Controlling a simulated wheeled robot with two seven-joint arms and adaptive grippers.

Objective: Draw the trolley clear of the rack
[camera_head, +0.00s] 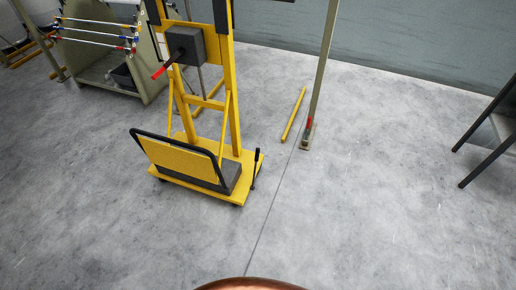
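A yellow wheeled trolley (213,200) stands on the floor left of centre, with a low base and a black-framed yellow panel (178,160) tilted at its front. A short black lever (256,165) rises at its right side. A tall yellow frame (233,100) rises behind or from the base; I cannot tell whether they are joined. A grey box (186,45) with a red-tipped crank is on the frame. A greenish rack (150,75) with several white rods stands at the back left, apart from the trolley's base. Neither of my grippers is in view.
A thin post (321,75) with a foot stands right of the trolley, near a yellow bar (293,115) on the floor. Dark legs (485,160) of some furniture reach in at the right edge. The floor in front and to the right is clear.

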